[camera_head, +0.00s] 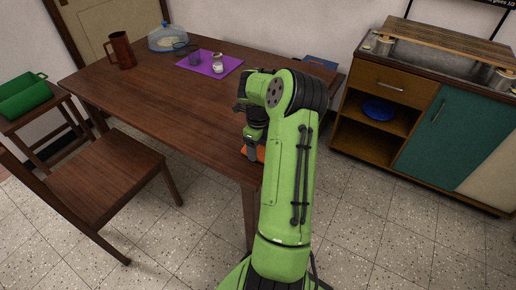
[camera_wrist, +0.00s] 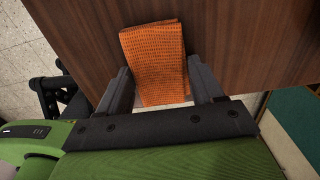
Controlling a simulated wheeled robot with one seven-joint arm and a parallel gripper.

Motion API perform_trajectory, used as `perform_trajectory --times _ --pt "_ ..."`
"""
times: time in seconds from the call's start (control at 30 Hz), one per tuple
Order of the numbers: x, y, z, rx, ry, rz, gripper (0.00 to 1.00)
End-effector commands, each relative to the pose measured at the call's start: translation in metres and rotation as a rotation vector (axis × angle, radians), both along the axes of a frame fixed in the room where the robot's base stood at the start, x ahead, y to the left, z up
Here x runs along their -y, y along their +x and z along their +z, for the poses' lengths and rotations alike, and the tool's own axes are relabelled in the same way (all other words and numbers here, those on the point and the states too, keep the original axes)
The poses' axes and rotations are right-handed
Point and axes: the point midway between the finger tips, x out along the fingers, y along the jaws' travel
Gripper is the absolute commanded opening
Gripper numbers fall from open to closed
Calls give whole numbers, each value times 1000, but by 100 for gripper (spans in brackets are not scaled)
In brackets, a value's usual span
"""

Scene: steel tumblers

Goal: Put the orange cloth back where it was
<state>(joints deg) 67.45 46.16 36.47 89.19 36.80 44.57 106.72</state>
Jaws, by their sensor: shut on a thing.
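The orange cloth (camera_wrist: 155,62) is folded and has a waffle weave. In the wrist view it lies between the two dark fingers of my gripper (camera_wrist: 159,75), which is shut on it. In the head view only a small strip of the cloth (camera_head: 260,154) shows beside my green arm, at the front right edge of the wooden table (camera_head: 160,95). My gripper (camera_head: 252,151) is low there, pointing down, and my arm hides most of the cloth. I cannot tell whether the cloth touches the tabletop.
A purple mat (camera_head: 232,60) with a small jar (camera_head: 217,63) and a dark cup (camera_head: 194,52) is at the table's back. A brown pitcher (camera_head: 121,50) and a clear dome (camera_head: 167,38) stand left of it. A chair (camera_head: 105,175) is in front. The middle tabletop is clear.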

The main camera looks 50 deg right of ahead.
Motion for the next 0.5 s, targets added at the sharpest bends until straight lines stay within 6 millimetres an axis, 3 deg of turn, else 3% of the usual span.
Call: perform_trajectory --times 0.17,0.2,0.3,0.33,0.5 --pt "0 0 -4 0 0 0 42" --pt "0 0 -3 0 0 0 72" --pt "0 0 -2 0 0 1 88" --pt "0 0 -2 0 0 0 92" --pt "0 0 -2 0 0 0 92"
